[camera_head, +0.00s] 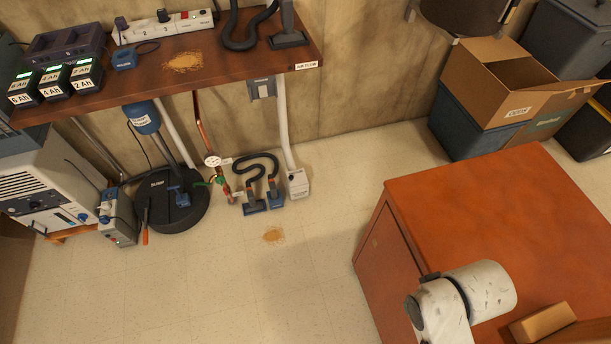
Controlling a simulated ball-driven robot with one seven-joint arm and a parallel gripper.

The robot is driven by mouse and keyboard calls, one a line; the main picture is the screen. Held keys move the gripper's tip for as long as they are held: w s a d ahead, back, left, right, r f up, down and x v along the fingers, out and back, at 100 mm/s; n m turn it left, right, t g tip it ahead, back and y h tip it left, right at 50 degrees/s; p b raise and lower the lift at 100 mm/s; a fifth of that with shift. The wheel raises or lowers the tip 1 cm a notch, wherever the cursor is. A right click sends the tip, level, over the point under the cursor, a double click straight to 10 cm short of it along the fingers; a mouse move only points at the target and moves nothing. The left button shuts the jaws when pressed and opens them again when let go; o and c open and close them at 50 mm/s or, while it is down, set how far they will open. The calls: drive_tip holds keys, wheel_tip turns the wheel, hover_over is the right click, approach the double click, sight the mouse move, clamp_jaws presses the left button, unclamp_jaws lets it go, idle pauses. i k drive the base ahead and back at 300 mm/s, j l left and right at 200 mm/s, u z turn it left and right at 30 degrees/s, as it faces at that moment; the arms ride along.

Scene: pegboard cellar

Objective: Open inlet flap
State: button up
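No part is clearly readable as the inlet flap. A grey wall box (262,88) with a small label sits under the bench's right end. A white pipe (283,125) runs down beside it to a pale floor-level box (298,183) with a dark spot on its front. Either box could carry the flap; I cannot tell whether a flap there is open or shut. My scuffed white arm links show at the lower right, over the orange cabinet. My gripper is not in view.
The orange cabinet (490,215) fills the right foreground. Tile between is mostly clear. Cardboard box (515,85) stands back right.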

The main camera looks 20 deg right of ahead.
sight(297, 177)
drive_tip(key=i+j, duration=0.1)
drive_tip(key=j, duration=0.4)
drive_tip(key=i+j, duration=0.1)
drive_tip(key=j, duration=0.85)
drive_tip(key=i+j, duration=0.3)
drive_tip(key=i, duration=0.2)
drive_tip(key=i+j, duration=0.3)
drive_tip(key=i, duration=0.15)
drive_tip(key=i+l, duration=0.6)
drive_tip(key=i, duration=0.15)
drive_tip(key=i+l, duration=0.1)
drive_tip(key=l, duration=0.25)
drive_tip(key=i+l, duration=0.1)
drive_tip(key=l, duration=0.2)
